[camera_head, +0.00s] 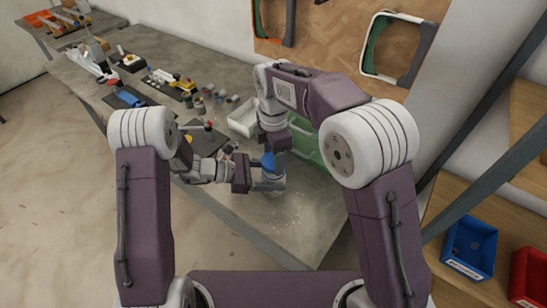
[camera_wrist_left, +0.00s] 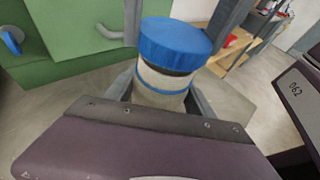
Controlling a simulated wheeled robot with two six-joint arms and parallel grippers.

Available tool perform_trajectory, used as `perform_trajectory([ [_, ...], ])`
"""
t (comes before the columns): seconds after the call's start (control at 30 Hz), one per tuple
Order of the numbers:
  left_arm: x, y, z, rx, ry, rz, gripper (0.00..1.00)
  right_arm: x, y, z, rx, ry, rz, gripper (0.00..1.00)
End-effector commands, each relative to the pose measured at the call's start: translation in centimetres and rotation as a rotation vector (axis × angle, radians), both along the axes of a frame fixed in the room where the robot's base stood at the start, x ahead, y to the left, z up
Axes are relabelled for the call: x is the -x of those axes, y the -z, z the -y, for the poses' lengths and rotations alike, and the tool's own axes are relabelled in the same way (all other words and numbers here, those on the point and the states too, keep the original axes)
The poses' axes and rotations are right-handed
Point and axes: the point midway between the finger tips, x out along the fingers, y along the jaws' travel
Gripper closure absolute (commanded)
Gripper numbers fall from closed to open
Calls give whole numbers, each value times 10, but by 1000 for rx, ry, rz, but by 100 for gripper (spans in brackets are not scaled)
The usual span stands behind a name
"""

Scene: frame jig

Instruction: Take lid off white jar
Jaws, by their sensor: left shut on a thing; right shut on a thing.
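The white jar (camera_wrist_left: 160,85) stands upright in the left wrist view, with a thin blue band round its body. Its blue lid (camera_wrist_left: 173,42) is directly above the body, with a dark band between lid and body; I cannot tell whether they touch. The lid also shows in the head view (camera_head: 268,161). My left gripper (camera_head: 268,186) is shut on the jar's body, one finger on each side. My right gripper (camera_head: 273,153) reaches down from above and is shut on the lid, its fingers at the lid's two sides. The jar's lower part is hidden.
The grey bench (camera_head: 300,225) is clear in front of the jar. A white bin (camera_head: 242,118) and green drawers (camera_wrist_left: 75,25) stand behind it. Tools and small parts lie along the bench to the left. Blue (camera_head: 470,245) and red (camera_head: 528,275) bins sit at the lower right.

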Motion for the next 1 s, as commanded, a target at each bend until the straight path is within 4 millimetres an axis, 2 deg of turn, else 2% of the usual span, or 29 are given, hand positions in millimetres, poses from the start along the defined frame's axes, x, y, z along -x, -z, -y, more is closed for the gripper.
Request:
perform_trajectory([
  [0.17,0,0,0,0,0,0,100,0,-2,0,0,0,1,88],
  [0.43,0,0,0,0,0,0,100,0,-37,0,0,0,1,88],
  [0.67,0,0,0,0,0,0,100,0,-40,0,0,0,-1,88],
  [0.7,0,0,0,0,0,0,29,0,-40,0,0,0,-1,88],
  [0.77,0,0,0,0,0,0,12,0,-40,0,0,0,-1,88],
  [1.0,0,0,0,0,0,0,12,0,-40,0,0,0,-1,88],
])
